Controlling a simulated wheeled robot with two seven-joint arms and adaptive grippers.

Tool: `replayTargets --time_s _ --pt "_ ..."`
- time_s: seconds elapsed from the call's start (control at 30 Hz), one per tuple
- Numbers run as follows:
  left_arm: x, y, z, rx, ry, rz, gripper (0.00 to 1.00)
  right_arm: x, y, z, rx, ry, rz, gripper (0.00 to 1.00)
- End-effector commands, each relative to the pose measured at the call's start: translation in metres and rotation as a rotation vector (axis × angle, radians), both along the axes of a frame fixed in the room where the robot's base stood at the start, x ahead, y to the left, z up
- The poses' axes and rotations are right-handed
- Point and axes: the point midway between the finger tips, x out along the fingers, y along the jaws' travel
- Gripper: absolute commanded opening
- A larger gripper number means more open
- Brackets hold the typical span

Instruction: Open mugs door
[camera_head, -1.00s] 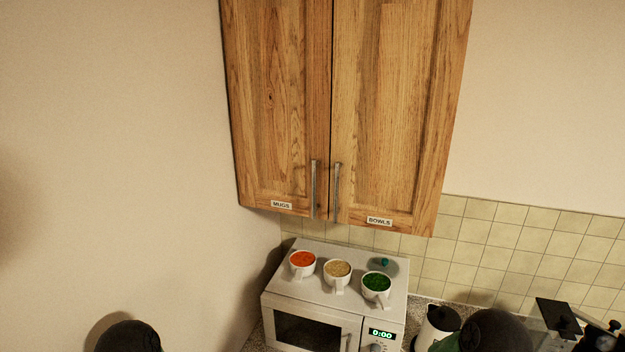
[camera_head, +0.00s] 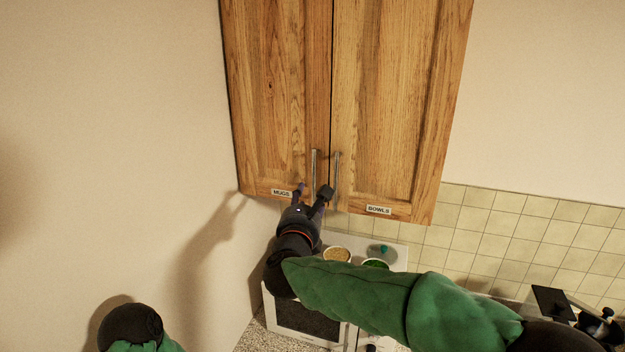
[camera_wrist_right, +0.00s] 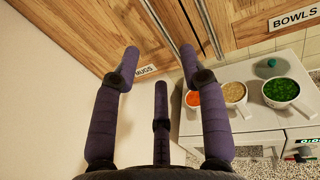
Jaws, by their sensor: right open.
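The wooden mugs door (camera_head: 270,90) is the left door of the wall cabinet and is shut. It bears a MUGS label (camera_head: 282,193), which also shows in the right wrist view (camera_wrist_right: 146,70). Its upright metal handle (camera_head: 314,172) is near its inner edge. My right gripper (camera_head: 312,190) is open at the lower end of this handle; in the right wrist view its fingers (camera_wrist_right: 158,52) are spread below the doors. I cannot tell whether they touch the handle. My left arm shows only in part at the lower left; its gripper is out of view.
The shut bowls door (camera_head: 395,90) with its own handle (camera_head: 336,180) is close on the right. Below is a white microwave (camera_wrist_right: 240,128) with cups of orange, tan and green contents (camera_wrist_right: 281,92) on top. A plain wall (camera_head: 110,150) is on the left.

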Motion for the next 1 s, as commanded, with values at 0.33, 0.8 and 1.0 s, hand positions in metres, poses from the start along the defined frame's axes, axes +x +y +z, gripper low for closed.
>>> replayTargets --time_s 0.33,0.8,1.0 --pt "0.000 0.000 0.020 0.000 0.000 0.000 0.40 0.049 -0.007 0.002 0.004 0.001 -0.004 0.43" --pt "0.000 0.000 0.039 0.000 0.000 0.000 0.40 0.102 -0.012 0.001 0.002 0.000 0.000 0.43" --pt "0.000 0.000 0.039 0.000 0.000 0.000 0.40 0.105 -0.013 0.000 0.002 0.000 0.000 0.43"
